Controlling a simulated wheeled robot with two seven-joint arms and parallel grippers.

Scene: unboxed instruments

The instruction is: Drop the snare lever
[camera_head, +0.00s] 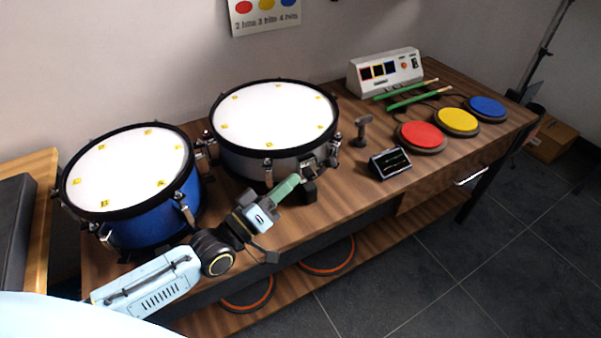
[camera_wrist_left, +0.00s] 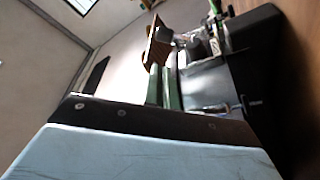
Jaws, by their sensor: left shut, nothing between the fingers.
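The snare drum (camera_head: 270,118) has a white head, a black rim and a silver shell, and stands at the back of the wooden table. A metal fitting that looks like the snare lever (camera_head: 326,156) sits on its front right side; its exact position is too small to tell. My left gripper (camera_head: 297,181), with green fingers, is shut and empty in front of the drum's shell, a little left of and below that fitting. In the left wrist view, the green fingers (camera_wrist_left: 164,88) lie close together beside dark and metal parts. My right gripper is not in view.
A blue drum (camera_head: 150,215) stands left, close to my left arm. To the right are a small black screen (camera_head: 390,163), red (camera_head: 421,136), yellow (camera_head: 456,121) and blue pads (camera_head: 486,107), green sticks (camera_head: 412,98) and a white console (camera_head: 386,72). The table's front right is mostly clear.

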